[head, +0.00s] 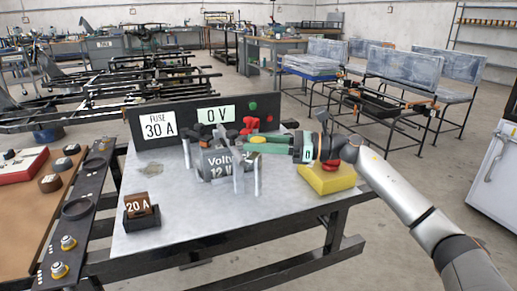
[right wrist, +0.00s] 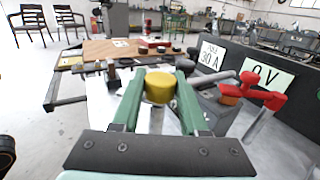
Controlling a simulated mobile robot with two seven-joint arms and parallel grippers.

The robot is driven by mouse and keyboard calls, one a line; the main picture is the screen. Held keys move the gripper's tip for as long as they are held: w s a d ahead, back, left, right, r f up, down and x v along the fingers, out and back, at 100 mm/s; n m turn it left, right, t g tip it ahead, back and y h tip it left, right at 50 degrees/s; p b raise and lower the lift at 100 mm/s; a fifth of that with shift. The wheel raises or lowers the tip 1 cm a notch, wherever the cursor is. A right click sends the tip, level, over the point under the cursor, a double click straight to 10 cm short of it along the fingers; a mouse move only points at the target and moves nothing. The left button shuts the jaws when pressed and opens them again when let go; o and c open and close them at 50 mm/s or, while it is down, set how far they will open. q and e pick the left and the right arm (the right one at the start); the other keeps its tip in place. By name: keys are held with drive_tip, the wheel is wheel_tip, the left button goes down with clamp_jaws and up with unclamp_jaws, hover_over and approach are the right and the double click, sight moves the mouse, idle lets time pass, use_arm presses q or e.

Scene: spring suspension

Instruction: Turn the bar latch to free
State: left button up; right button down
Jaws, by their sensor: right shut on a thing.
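My right gripper (head: 262,145) reaches in from the right over the metal bench. Its green fingers are shut on a yellow round knob (head: 258,139). In the right wrist view the yellow knob (right wrist: 160,86) sits between the fingers (right wrist: 160,82) near their tips. The knob is beside a grey cylinder marked "12 V" (head: 214,165), with upright metal posts in front. A red handle (head: 250,125) stands just behind the gripper; red handles (right wrist: 270,97) also show right of the fingers. I cannot tell which part is the bar latch. My left gripper is out of view.
A black panel (head: 180,113) with "FUSE 30 A" and "0 V" signs stands behind the cylinder. A yellow box (head: 327,180) lies under my right wrist. A brown "20 A" block (head: 140,206) sits at the bench's left front. The bench front (head: 220,220) is clear.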

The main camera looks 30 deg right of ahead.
drive_tip(key=n+g+y, duration=0.1)
drive_tip(key=n+g, duration=0.1)
drive_tip(key=n+g+y, duration=0.2)
drive_tip(key=g, duration=0.1)
drive_tip(key=shift+w+r+g, duration=0.1)
drive_tip(key=shift+r+g, duration=0.05)
drive_tip(key=shift+g, duration=0.15)
drive_tip(key=shift+n+g+y, duration=0.5)
drive_tip(key=shift+n+g, duration=0.1)
drive_tip(key=shift+g, duration=0.1)
drive_tip(key=shift+n+g+y, duration=0.3)
drive_tip(key=shift+n+g, duration=0.8)
drive_tip(key=shift+g, duration=0.6)
drive_tip(key=shift+c, duration=2.2)
unclamp_jaws()
